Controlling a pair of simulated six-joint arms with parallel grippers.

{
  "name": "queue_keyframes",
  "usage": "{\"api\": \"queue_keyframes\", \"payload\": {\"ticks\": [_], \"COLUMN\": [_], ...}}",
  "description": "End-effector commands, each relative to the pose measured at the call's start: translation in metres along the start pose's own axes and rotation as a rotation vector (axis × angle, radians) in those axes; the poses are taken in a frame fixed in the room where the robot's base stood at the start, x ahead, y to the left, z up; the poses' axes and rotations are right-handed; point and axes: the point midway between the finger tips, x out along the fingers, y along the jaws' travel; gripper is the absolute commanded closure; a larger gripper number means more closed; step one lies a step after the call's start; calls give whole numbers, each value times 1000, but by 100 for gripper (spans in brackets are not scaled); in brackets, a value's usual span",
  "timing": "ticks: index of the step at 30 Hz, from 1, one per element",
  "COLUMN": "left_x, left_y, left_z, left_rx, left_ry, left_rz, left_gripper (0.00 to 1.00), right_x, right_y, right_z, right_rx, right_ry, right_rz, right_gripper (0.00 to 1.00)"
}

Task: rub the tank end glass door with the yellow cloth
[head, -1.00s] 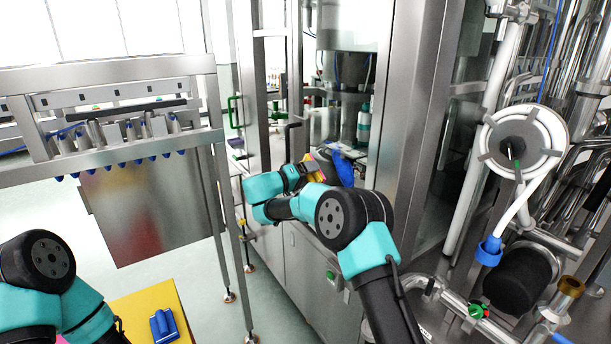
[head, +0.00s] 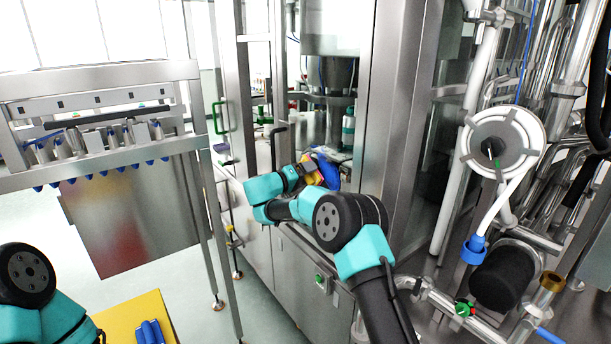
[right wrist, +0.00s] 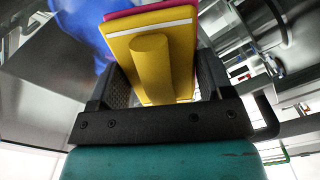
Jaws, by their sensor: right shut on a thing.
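My right gripper (head: 306,174) is at the tall steel cabinet and shut on a yellow cloth (head: 311,171). In the right wrist view the cloth (right wrist: 150,50) looks like a flat yellow pad with a rounded ridge, a white edge line and a pink layer behind it, held between the fingers (right wrist: 152,88). A blue shape (head: 326,170) is right beside it; in the right wrist view it is a blurred blue patch (right wrist: 85,32). I cannot tell whether they touch. I cannot pick out the tank end glass door for certain. My left gripper is out of the picture.
A bottle with a teal body (head: 348,130) stands inside the cabinet. A steel rack with blue-tipped nozzles (head: 105,135) is at the left. A yellow surface (head: 125,318) with a blue handled item (head: 150,333) is at the lower left. Pipes and a white hose reel (head: 502,147) crowd the right.

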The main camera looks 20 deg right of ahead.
Motion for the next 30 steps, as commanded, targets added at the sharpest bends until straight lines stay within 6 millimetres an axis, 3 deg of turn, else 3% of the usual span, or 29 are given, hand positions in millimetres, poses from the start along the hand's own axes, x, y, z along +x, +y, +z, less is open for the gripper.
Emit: {"api": "queue_keyframes", "payload": {"ticks": [30], "left_x": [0], "left_y": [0], "left_z": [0], "left_rx": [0], "left_ry": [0], "left_rz": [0], "left_gripper": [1], "right_x": [11], "right_y": [0], "right_z": [0], "right_rx": [1], "right_ry": [0], "right_rz": [-1], "right_gripper": [50]}}
